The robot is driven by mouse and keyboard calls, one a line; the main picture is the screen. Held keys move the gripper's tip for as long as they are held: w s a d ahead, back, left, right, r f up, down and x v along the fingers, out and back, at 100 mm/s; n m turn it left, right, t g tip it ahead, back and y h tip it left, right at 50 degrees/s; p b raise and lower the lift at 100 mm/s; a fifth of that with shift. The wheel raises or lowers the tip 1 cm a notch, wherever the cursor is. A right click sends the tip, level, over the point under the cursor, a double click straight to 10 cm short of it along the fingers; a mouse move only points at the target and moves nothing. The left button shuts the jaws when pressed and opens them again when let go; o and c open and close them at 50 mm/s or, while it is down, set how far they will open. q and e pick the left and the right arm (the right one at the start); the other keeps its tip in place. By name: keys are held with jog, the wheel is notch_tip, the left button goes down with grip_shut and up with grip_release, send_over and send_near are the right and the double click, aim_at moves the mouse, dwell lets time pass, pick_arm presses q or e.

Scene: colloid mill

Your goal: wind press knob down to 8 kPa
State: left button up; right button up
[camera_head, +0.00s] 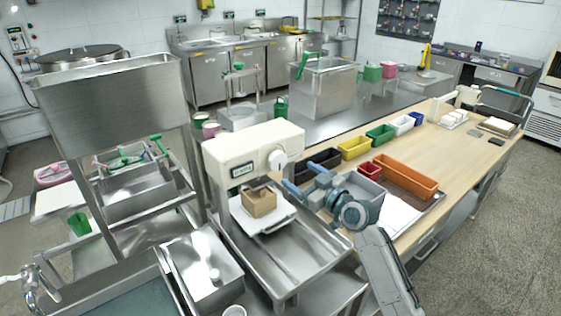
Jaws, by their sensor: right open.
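The cream press (238,146) stands at the middle of the view. Its round white knob (277,160) sits on the right part of its front face. A small green-edged display (242,170) is on the left of that face; its reading is too small to make out for sure. A brown block (259,203) sits on a white plate under the press head. My right gripper (303,180) is open and empty, just right of and a little below the knob, apart from it. My left gripper is not in view.
A steel tray bench (285,255) lies below the press. On the wooden table to the right are a yellow bin (355,148), an orange bin (405,176) and a red bin (369,171), close behind my right arm. A steel hopper (115,100) stands at left.

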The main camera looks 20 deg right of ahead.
aim_at(280, 162)
jog(key=p+x, duration=0.2)
jog(key=x, duration=0.6)
jog(key=shift+w+a+p, duration=0.25)
jog(key=shift+w+p, duration=0.05)
jog(key=shift+w+a, duration=0.1)
jog(key=shift+w, duration=0.3)
jog(key=c, duration=1)
